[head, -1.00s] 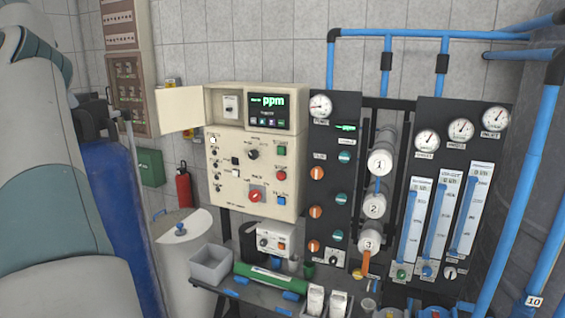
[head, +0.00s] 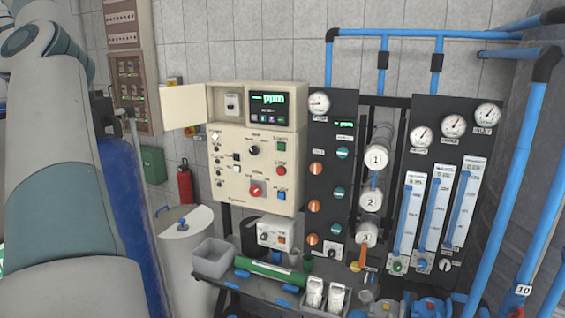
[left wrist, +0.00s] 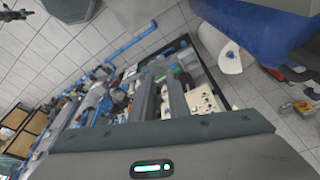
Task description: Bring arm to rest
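My left arm (head: 58,170) fills the left edge of the head view, and its gripper is out of that picture. In the left wrist view, two dark grey fingers of my left gripper (left wrist: 160,100) stand up from the grey gripper body, with a narrow gap between them. I see nothing held there. The osmosis rack (head: 335,180) stands ahead with its cream control box (head: 253,170), whose small door hangs open to the left. My right arm and gripper are in no view.
A blue cylinder (head: 122,210) stands close beside my left arm. A white lidded drum (head: 187,245) and a red extinguisher (head: 185,183) are behind. A grey bin (head: 212,257) and a green tube (head: 270,272) are on the low bench. Blue pipes (head: 510,200) run down the right.

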